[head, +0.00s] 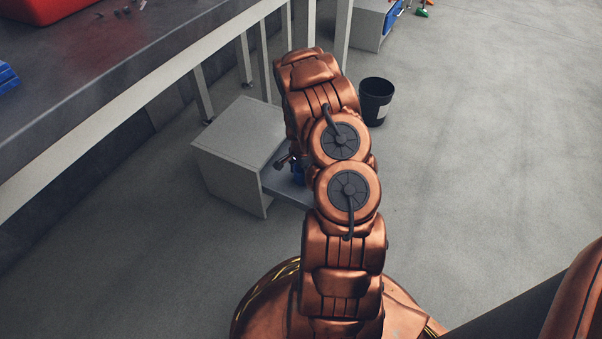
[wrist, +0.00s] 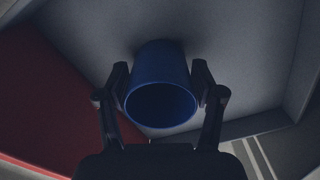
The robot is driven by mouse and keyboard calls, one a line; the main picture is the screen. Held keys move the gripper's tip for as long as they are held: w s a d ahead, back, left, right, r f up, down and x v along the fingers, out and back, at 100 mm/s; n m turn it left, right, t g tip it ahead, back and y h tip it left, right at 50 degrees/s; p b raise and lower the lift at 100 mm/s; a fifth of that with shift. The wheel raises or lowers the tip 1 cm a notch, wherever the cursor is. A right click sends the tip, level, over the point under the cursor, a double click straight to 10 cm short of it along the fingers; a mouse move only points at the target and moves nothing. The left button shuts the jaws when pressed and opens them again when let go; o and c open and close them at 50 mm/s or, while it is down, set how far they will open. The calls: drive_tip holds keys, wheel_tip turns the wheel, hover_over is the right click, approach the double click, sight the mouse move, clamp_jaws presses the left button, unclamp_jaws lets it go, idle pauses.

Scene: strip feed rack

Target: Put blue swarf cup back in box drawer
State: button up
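The blue swarf cup (wrist: 160,82) is between the two fingers of my gripper (wrist: 160,78) in the wrist view, its round open mouth facing the camera. A fingertip lies against each side of it, so my gripper looks shut on the cup. Behind the cup is a grey surface with raised walls, the inside of the open drawer (wrist: 245,50). Whether the cup's base touches the drawer floor I cannot tell. In the head view a grey cabinet (head: 228,150) has its drawer pulled out to the right, mostly hidden by my arm.
A red surface (wrist: 50,95) lies at the left in the wrist view. A workbench (head: 110,65) with a red container (head: 45,8) runs above the cabinet at left. A black bin (head: 376,100) stands behind my arm. The floor at right is clear.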

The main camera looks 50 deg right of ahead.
drive_tip(key=shift+o, duration=0.9)
drive_tip(key=shift+r, duration=0.15)
wheel_tip(320, 180, up, 12)
drive_tip(key=p, duration=0.3)
drive_tip(key=shift+p, duration=0.3)
